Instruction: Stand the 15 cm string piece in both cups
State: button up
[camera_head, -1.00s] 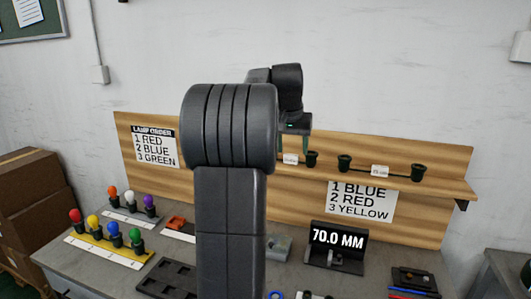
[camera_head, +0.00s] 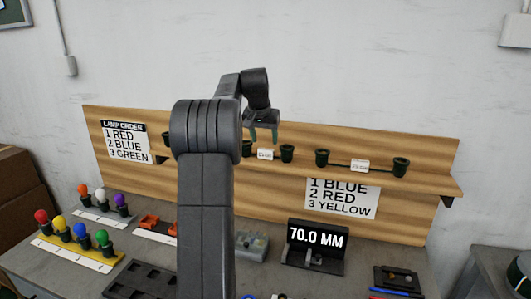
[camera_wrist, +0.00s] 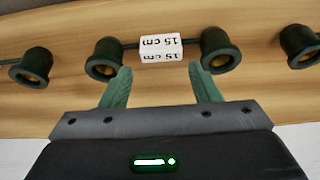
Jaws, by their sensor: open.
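The 15 cm string piece lies on the wooden shelf, as two dark green cup-shaped sockets joined by a dark cable with a white "15 cm" label (camera_wrist: 161,48). Its left socket (camera_wrist: 104,60) and right socket (camera_wrist: 221,50) show in the wrist view. In the head view its label (camera_head: 265,154) is small, with the right socket (camera_head: 287,153) beside it. My gripper (camera_wrist: 160,78) is open and empty, its green fingers apart on either side of the label. In the head view my gripper (camera_head: 263,139) is just above the label. I cannot tell which separate cups are meant.
Another labelled string piece (camera_head: 359,165) lies to the right on the shelf. Below are a 70.0 MM display (camera_head: 316,239), a grey fixture (camera_head: 252,245), coloured lamps (camera_head: 81,231), a black tray (camera_head: 140,280) and orange parts (camera_head: 150,221). My arm hides the bench middle.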

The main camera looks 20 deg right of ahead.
aim_at(266, 149)
jog(key=shift+p+x, duration=0.35)
jog(key=shift+x, duration=2.3)
jog(key=c, duration=0.7)
notch_tip(266, 149, up, 10)
jog(key=shift+r+p, duration=0.1)
jog(key=shift+p, duration=0.3)
